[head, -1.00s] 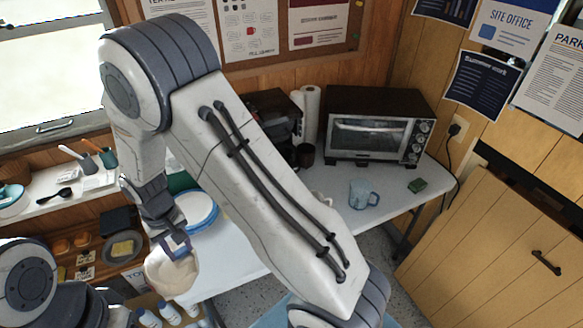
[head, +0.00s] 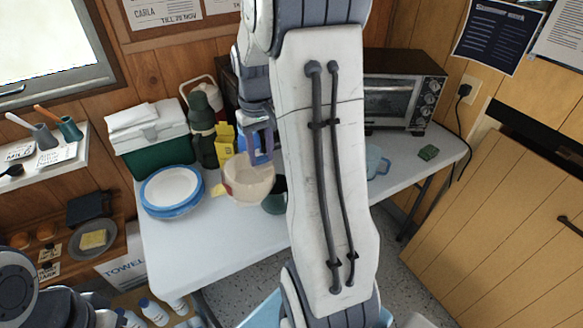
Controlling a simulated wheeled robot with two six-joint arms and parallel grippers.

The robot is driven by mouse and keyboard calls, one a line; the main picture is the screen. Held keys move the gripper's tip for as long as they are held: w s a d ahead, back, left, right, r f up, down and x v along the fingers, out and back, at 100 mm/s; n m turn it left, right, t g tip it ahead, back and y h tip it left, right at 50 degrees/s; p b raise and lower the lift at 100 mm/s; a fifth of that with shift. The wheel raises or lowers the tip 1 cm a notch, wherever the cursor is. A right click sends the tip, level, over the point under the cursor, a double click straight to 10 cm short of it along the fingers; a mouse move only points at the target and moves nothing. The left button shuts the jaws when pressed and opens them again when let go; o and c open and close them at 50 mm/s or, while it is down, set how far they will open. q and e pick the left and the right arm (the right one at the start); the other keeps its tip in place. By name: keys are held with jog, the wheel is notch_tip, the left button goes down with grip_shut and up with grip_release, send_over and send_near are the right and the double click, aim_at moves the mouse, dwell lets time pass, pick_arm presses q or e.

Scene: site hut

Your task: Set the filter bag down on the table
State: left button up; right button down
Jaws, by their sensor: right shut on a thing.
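The filter bag (head: 248,182) is a cream, bowl-shaped thing near the middle of the head view. My right gripper (head: 257,152) is shut on its upper rim from above. The bag appears over the white table (head: 225,245), to the right of the stacked plates. I cannot tell whether its base touches the tabletop. My right forearm hides the table's middle and part of the things behind it. Only links of my left arm show at the lower left; its gripper is not in view.
Blue-rimmed plates (head: 172,190), a green cooler (head: 150,140), a dark green bottle (head: 203,130) and a yellow box (head: 225,143) stand behind and left of the bag. A dark green mug (head: 274,196) is just right of it. The table's front left is bare.

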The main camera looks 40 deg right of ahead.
jog(key=shift+s+d, duration=0.1)
jog(key=shift+a, duration=0.25)
jog(key=w+a+f, duration=0.2)
jog(key=a+f, duration=0.9)
jog(key=shift+w, duration=0.3)
jog(key=shift+f, duration=0.1)
jog(key=shift+c, duration=2.3)
grip_release()
